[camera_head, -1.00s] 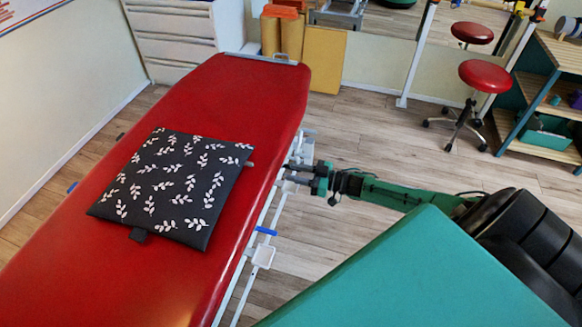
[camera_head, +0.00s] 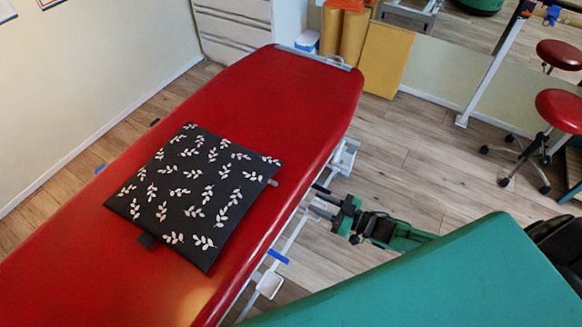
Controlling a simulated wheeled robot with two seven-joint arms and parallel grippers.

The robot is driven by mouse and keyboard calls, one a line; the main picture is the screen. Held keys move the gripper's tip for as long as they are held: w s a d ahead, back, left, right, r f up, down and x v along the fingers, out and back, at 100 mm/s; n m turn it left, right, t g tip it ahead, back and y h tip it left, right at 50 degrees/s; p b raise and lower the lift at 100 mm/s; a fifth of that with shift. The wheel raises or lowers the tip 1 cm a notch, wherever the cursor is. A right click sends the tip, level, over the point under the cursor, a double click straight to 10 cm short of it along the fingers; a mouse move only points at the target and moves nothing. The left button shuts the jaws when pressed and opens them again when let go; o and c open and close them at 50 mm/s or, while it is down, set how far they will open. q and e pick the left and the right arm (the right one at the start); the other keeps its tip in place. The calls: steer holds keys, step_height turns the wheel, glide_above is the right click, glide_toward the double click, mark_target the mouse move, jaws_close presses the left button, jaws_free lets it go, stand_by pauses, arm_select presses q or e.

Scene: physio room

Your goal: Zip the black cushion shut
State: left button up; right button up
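The black cushion (camera_head: 192,192) with white leaf sprigs lies flat on the red treatment table (camera_head: 262,100). A small dark tab (camera_head: 146,241) sticks out at its near edge. A small grey tab (camera_head: 272,183) sticks out at its right corner. I cannot make out the zip's teeth or how far it is closed. My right gripper (camera_head: 322,203) is beside the table's right edge, to the right of the cushion and apart from it. Its fingers point left toward the table and look spread, with nothing visible between them. My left gripper is not in view.
A teal padded surface (camera_head: 470,275) fills the lower right, in front of my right arm. The table's white frame (camera_head: 345,158) runs along its right side. Red stools (camera_head: 560,110) stand at the right. The table top around the cushion is clear.

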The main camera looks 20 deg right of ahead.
steer(key=b, duration=0.2)
glide_toward(279, 191)
steer(key=w+a+r, duration=0.2)
steer(key=shift+w+r, duration=0.15)
steer(key=shift+r, duration=0.15)
steer(key=b+x, duration=0.2)
steer(key=x, duration=0.3)
steer(key=shift+w+a, duration=0.2)
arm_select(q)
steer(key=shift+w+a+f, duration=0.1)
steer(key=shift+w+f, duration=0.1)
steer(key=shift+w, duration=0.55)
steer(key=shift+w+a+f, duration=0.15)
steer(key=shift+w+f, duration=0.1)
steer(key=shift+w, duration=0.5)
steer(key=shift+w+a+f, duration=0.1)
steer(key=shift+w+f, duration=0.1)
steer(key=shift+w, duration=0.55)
arm_select(e)
steer(key=shift+w+a+r, duration=0.1)
steer(key=shift+w+a, duration=0.3)
steer(key=shift+w, duration=0.15)
steer(key=shift+c, duration=0.4)
jaws_close()
